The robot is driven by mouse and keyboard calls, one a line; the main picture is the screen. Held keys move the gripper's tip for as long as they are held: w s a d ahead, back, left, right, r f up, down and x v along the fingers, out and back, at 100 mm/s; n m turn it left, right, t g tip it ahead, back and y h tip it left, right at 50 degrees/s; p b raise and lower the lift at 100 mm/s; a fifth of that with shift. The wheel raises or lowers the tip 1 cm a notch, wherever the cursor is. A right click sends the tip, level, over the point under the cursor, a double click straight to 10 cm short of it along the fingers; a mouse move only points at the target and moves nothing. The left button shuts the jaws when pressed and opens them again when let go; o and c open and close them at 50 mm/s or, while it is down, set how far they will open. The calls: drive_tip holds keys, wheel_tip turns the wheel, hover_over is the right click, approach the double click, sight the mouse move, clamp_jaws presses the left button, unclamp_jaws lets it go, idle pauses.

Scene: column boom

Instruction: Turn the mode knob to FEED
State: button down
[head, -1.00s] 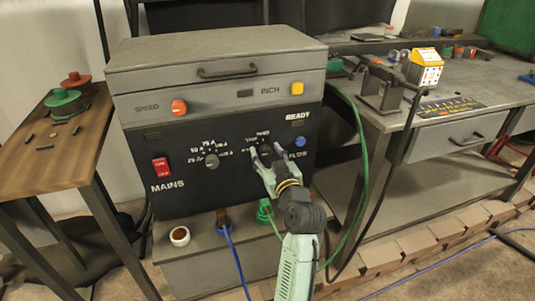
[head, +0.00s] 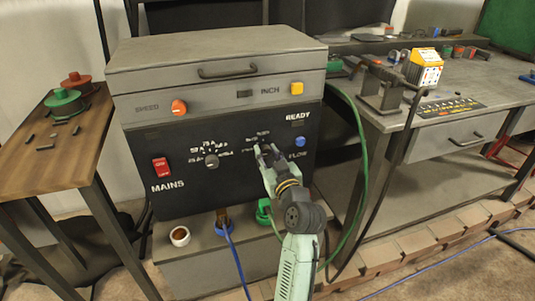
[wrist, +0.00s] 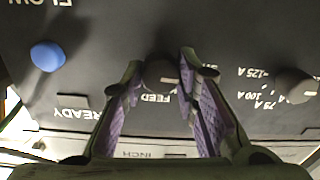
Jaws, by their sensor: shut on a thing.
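The mode knob (wrist: 161,72) is a dark round knob on the black panel. In the wrist view it sits between the two fingertips of my gripper (wrist: 160,66), which is shut on it. The word FEED (wrist: 157,98) shows upside down beside the knob, between the fingers.
A blue FLOW knob (head: 300,142) is close to the right of my gripper. A grey amperage knob (head: 211,160) is to the left, with the red MAINS switch (head: 161,168) farther left. A green hose (head: 362,190) hangs right of my arm.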

drive_tip(key=m+p, duration=0.2)
drive_tip(key=m, duration=0.2)
drive_tip(key=shift+m, duration=0.3)
drive_tip(key=m+p, duration=0.2)
drive_tip(key=m, duration=0.2)
drive_tip(key=shift+r+m, duration=0.1)
drive_tip(key=shift+m, duration=0.2)
drive_tip(key=m+p, duration=0.3)
drive_tip(key=m, duration=0.2)
drive_tip(key=shift+d+p, duration=0.1)
drive_tip(key=shift+p, duration=0.3)
drive_tip(key=shift+m+p, duration=0.95)
drive_tip(key=shift+m, duration=0.75)
drive_tip(key=shift+f, duration=0.2)
drive_tip(key=c, duration=1.2)
unclamp_jaws()
drive_tip(key=shift+c, duration=0.2)
